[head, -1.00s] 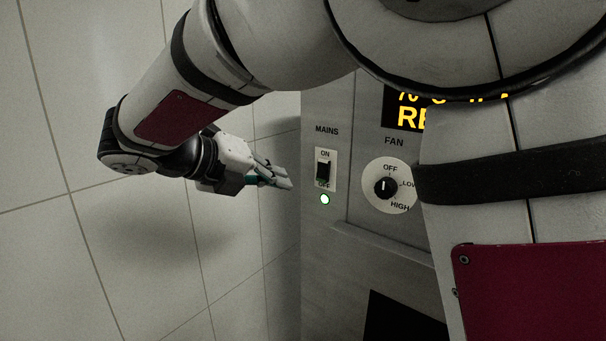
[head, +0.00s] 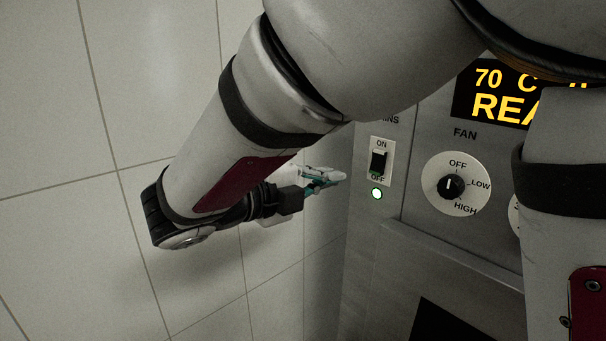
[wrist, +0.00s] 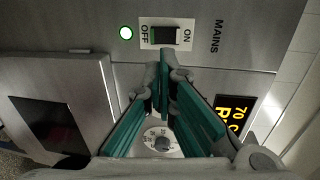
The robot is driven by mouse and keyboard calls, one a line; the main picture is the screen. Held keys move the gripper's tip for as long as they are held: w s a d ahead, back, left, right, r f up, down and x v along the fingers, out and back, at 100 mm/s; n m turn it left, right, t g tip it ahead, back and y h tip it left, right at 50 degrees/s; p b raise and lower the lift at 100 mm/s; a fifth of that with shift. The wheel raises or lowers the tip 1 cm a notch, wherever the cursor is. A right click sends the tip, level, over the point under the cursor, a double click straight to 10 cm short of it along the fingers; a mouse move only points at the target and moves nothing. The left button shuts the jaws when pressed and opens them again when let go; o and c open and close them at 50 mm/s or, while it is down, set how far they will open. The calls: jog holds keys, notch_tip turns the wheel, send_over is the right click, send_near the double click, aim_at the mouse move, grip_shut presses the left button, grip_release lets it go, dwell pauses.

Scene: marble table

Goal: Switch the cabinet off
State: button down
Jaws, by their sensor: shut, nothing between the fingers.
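The cabinet's grey panel (head: 398,128) carries a black MAINS rocker switch (head: 378,163) on a white plate, with ON above and OFF below. I cannot tell for sure which way the rocker is tipped. A green lamp (head: 376,194) under it is lit. My gripper (head: 341,178) is shut and empty, just left of the switch in the head view. In the wrist view my fingertips (wrist: 165,78) point at the panel close to the switch (wrist: 163,36), with no clear contact. The lit lamp (wrist: 126,33) shows beside the OFF end.
The FAN knob (head: 451,186) points at OFF. A yellow-lettered display (head: 500,100) reads 70 C and part of a word, cut off by my arm. A ledge (head: 450,250) runs below the controls. A tiled wall (head: 60,240) stands at left.

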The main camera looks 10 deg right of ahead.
aim_at(377, 168)
jog(key=p+x, duration=0.1)
jog(key=x, duration=1.1)
jog(key=shift+w+d, duration=0.1)
jog(key=shift+d, duration=0.05)
jog(key=shift+w+d+f+t+h+b, duration=0.2)
jog(key=shift+d+f+t+h+b, duration=0.1)
jog(key=shift+h+b, duration=0.1)
jog(key=shift+r, duration=0.2)
jog(key=shift+s+a+p, duration=0.1)
jog(key=shift+s+p, duration=0.05)
jog(key=shift+p, duration=0.15)
jog(key=f+v, duration=0.3)
jog(key=v, duration=1)
jog(key=shift+a, duration=0.4)
jog(key=shift+s+d, duration=0.1)
